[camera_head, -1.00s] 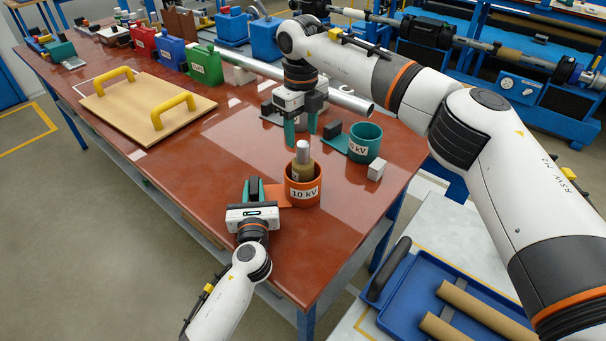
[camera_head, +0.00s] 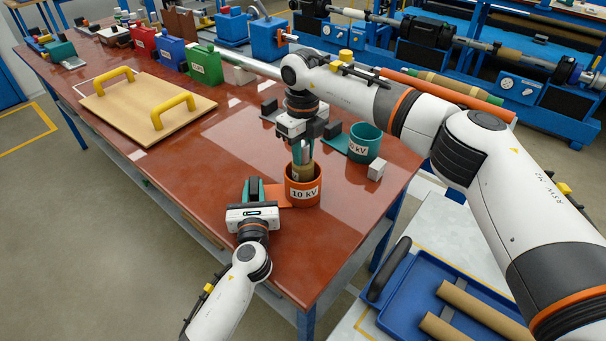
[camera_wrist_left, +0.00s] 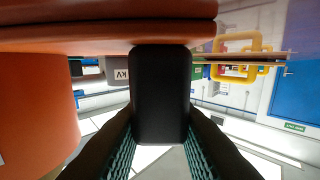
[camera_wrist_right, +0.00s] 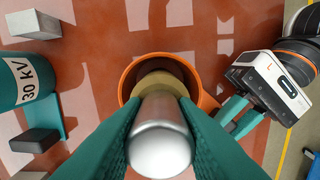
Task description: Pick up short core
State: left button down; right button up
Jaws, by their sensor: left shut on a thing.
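The short core (camera_head: 303,172), tan with a silver metal tip, stands in the orange 10 kV cup (camera_head: 304,192). Its silver tip (camera_wrist_right: 160,140) fills the front of the right wrist view, with the orange cup's rim (camera_wrist_right: 205,100) around the tan body. My right gripper (camera_head: 302,160) points down over the cup, its open teal fingers on either side of the tip. Whether they touch it I cannot tell. My left gripper (camera_head: 254,190) is shut on the black block (camera_wrist_left: 160,90) at the end of the orange cup's base plate.
A teal cup (camera_head: 364,142) with a black block and a grey metal cube (camera_head: 376,171) stand right of my right gripper. A wooden board (camera_head: 148,103) with yellow handles lies left. The red table is clear between the board and the orange cup.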

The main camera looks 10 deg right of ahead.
grip_shut()
notch_tip(320, 180, up, 10)
jog(key=shift+r, duration=0.1)
pick_arm(q)
jog(key=c, duration=1.1)
grip_release()
